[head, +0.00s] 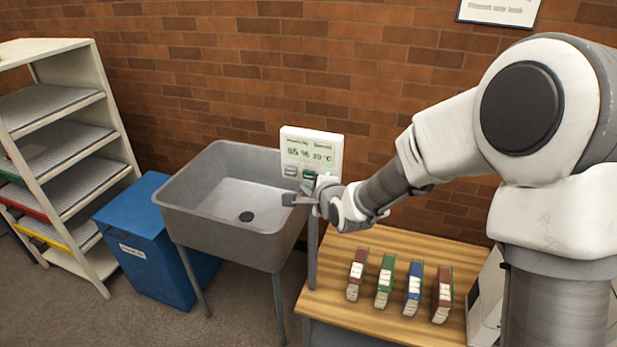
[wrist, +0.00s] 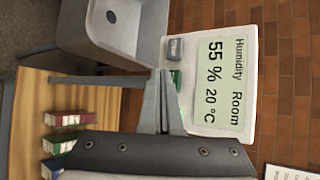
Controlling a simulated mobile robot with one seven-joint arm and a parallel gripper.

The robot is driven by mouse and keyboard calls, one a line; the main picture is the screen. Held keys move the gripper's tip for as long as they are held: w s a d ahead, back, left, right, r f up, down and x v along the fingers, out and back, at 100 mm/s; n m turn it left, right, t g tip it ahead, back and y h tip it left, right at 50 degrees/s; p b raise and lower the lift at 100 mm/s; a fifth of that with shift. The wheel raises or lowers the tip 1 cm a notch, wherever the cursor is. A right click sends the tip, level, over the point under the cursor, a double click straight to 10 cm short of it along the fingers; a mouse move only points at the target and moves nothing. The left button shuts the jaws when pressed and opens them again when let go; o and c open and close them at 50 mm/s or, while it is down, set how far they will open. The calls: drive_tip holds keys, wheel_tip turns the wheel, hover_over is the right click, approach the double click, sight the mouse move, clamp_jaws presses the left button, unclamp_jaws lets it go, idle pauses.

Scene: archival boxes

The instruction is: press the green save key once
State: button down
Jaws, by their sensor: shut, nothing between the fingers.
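The white control panel (head: 311,135) stands on a post between the sink and the wooden table, with a display reading humidity 55 % and 20 °C. The green save key (head: 309,174) is on its lower part, right of a grey key (head: 290,171). The wrist view also shows the green key (wrist: 175,77), partly covered by a finger, and the grey key (wrist: 175,49) clear. My gripper (head: 289,199) is shut and empty, in front of the panel's lower edge. Its fingertips (wrist: 164,75) overlap the green key's edge in the wrist view; I cannot tell whether they touch it.
A grey sink (head: 215,150) stands left of the panel, with a blue bin (head: 150,240) beside it. Shelves with trays (head: 75,150) are at far left. The wooden table (head: 330,285) holds several small coloured boxes (head: 385,280) below my arm. A brick wall is behind.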

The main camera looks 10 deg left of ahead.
drive_tip(key=shift+s, duration=0.1)
drive_tip(key=s, duration=0.2)
drive_tip(key=s+b, duration=0.1)
drive_tip(key=s, duration=0.2)
drive_tip(key=shift+a, duration=0.2)
drive_tip(key=shift+w, duration=0.1)
idle(0.4)
drive_tip(key=s+d+r+n+g+h, duration=0.1)
drive_tip(key=s+d+r+n+h, duration=0.25)
drive_tip(key=d, duration=0.55)
drive_tip(key=s+d+r+n+g+h, duration=0.1)
drive_tip(key=s+d+r+n+h, duration=0.25)
drive_tip(key=d, duration=0.55)
drive_tip(key=s+d+r+n+g, duration=0.1)
drive_tip(key=s+d+n, duration=0.2)
drive_tip(key=s+d, duration=0.3)
drive_tip(key=s+d+r+n+g, duration=0.1)
drive_tip(key=s+d+n, duration=0.3)
drive_tip(key=s, duration=0.7)
drive_tip(key=d+g, duration=0.1)
drive_tip(key=d, duration=0.1)
drive_tip(key=shift+s+d+r+n, duration=0.3)
drive_tip(key=shift+s+r, duration=0.05)
drive_tip(key=shift+r, duration=0.05)
